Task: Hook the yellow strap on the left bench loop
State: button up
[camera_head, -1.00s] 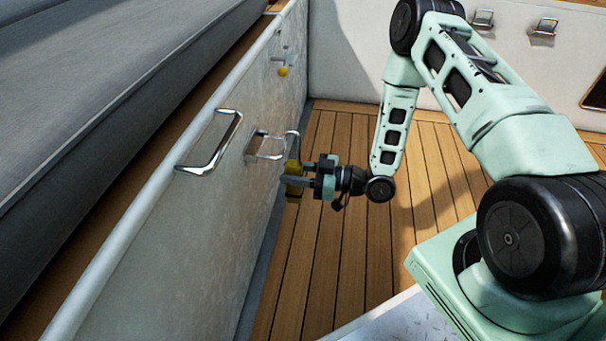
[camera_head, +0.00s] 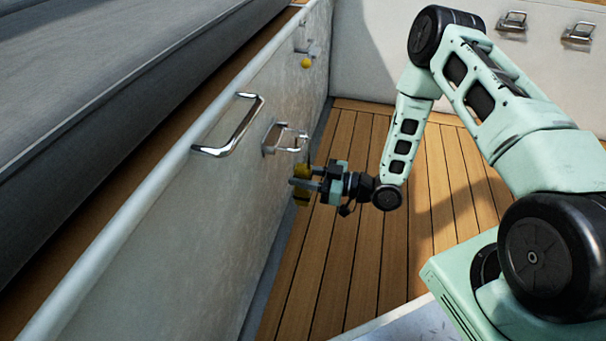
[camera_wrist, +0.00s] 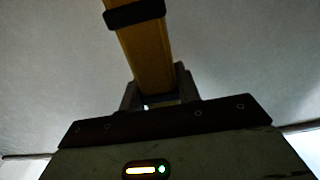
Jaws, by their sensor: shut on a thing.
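My gripper (camera_head: 298,185) is shut on the yellow strap (camera_head: 303,190), low beside the bench's side wall. In the wrist view the yellow strap (camera_wrist: 147,50) runs up from between the fingers and has a dark band across it. The metal bench loop (camera_head: 270,138) sticks out of the wall just above my gripper. A thin metal hook shape (camera_head: 303,142) overlaps the loop's outer end in the head view. I cannot tell whether it is around the loop or only in front of it. The strap's top end is outside the wrist view.
A larger metal handle (camera_head: 230,128) is on the wall nearer the camera. A small yellow ball (camera_head: 306,63) hangs by a fitting farther along. Grey cushions (camera_head: 90,80) top the bench. The wooden floor (camera_head: 335,250) is clear. Two more handles (camera_head: 512,21) are on the far wall.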

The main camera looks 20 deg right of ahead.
jog(key=o, duration=1.3)
jog(key=shift+c, duration=0.2)
jog(key=p+v, duration=0.7)
jog(key=v, duration=1)
jog(key=shift+s+d, duration=0.15)
